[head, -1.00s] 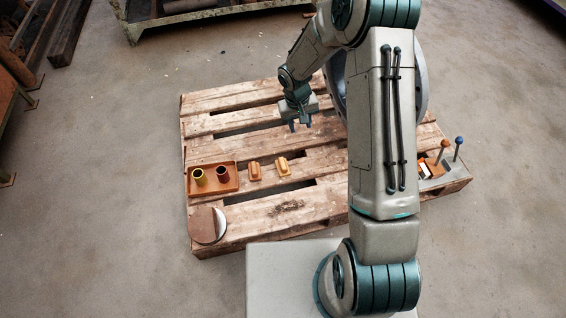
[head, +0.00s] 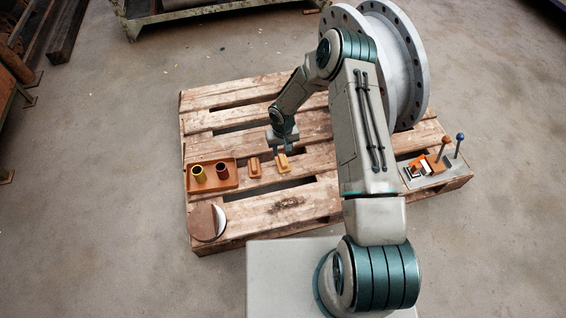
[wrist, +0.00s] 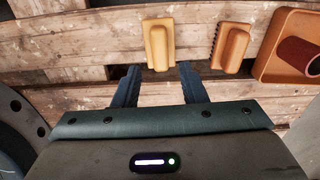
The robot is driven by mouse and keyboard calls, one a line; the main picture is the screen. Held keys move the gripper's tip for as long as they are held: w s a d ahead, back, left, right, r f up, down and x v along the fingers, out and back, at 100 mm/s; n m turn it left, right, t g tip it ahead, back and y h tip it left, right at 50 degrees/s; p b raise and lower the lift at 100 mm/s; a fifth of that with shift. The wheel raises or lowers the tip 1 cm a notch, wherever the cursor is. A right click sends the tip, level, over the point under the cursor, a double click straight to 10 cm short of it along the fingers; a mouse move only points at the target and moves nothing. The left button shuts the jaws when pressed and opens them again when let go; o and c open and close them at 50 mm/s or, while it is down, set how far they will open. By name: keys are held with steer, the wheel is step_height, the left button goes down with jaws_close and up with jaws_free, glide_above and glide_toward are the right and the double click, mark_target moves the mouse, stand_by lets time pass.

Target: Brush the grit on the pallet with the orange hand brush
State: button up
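Two brush-like blocks lie side by side on the wooden pallet (head: 225,93). The darker orange one (head: 255,167) is beside the tray; in the wrist view (wrist: 231,46) it shows a ridged, bristle-like edge. The yellow-orange one (head: 283,165) lies to its right in the head view; it also shows in the wrist view (wrist: 158,42). My gripper (head: 284,150) is open just above the yellow-orange one. In the wrist view its two fingertips (wrist: 159,68) flank that block's near end, apparently not gripping it. A dark patch of grit (head: 288,203) lies on the pallet's front boards.
An orange tray (head: 226,170) with a yellow cup (head: 199,174) and a dark red cup (head: 221,171) stands left. A round disc (head: 206,224) lies at the front-left corner. A large flanged pipe (head: 404,70) stands behind my arm. A grey plate (head: 440,178) with knobbed posts sits right.

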mark_target(283, 160)
step_height(283, 160, down, 7)
steer(key=b, duration=0.4)
steer(key=shift+c, duration=0.4)
steer(key=c, duration=0.7)
step_height(283, 160, up, 8)
steer(key=p, duration=0.4)
steer(key=shift+p, duration=0.4)
jaws_close()
steer(key=shift+r, duration=0.1)
